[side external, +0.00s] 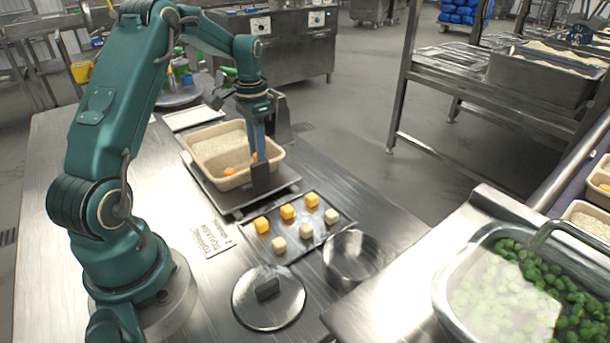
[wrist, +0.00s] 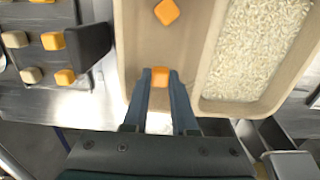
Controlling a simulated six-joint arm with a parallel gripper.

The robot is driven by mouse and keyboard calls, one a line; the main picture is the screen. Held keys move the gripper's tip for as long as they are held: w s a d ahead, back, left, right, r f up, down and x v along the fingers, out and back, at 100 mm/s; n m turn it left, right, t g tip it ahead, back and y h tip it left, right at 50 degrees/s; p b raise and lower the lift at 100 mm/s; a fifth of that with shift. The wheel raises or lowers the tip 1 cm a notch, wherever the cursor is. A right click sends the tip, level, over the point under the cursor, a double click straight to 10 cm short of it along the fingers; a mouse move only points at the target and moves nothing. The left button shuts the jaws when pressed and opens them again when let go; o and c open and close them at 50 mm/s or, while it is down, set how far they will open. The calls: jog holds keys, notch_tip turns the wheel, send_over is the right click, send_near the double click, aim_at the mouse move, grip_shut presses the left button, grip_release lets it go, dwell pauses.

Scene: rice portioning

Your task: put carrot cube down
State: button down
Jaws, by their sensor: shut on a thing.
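My gripper (wrist: 160,78) is shut on an orange carrot cube (wrist: 161,76). In the wrist view the cube sits between the two fingertips, over the empty compartment of the beige two-part tray (wrist: 128,50). In the side view my gripper (side external: 257,150) reaches down at the tray's near right side, and the held cube shows beside the fingers. A second carrot cube (wrist: 167,12) lies in the same compartment, and also shows in the side view (side external: 229,171). White rice (wrist: 258,45) fills the other compartment. I cannot tell whether the held cube touches the tray floor.
A dark tray (side external: 327,228) beside it holds several orange and pale cubes. A dark upright block (side external: 261,179) stands close to the beige tray's near side. A metal bowl (side external: 352,257) and a round lid (side external: 268,298) lie nearer the camera.

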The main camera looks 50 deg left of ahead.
jog(key=shift+f, duration=0.55)
jog(key=c, duration=1)
grip_release()
jog(key=shift+f, duration=0.15)
notch_tip(320, 180, up, 12)
jog(key=s+d+r+t, duration=0.1)
jog(key=s+d+r, duration=0.15)
jog(key=d, duration=0.35)
jog(key=s+d+r+t, duration=0.1)
jog(key=d+r, duration=0.2)
jog(key=d, duration=0.4)
jog(key=s+d+f+t, duration=0.3)
jog(key=s+d+f, duration=0.1)
jog(key=s+d, duration=0.4)
jog(key=s, duration=0.2)
jog(key=shift+s+d+f+t, duration=0.25)
jog(key=shift+s+d+t, duration=0.05)
jog(key=shift+s+d, duration=0.1)
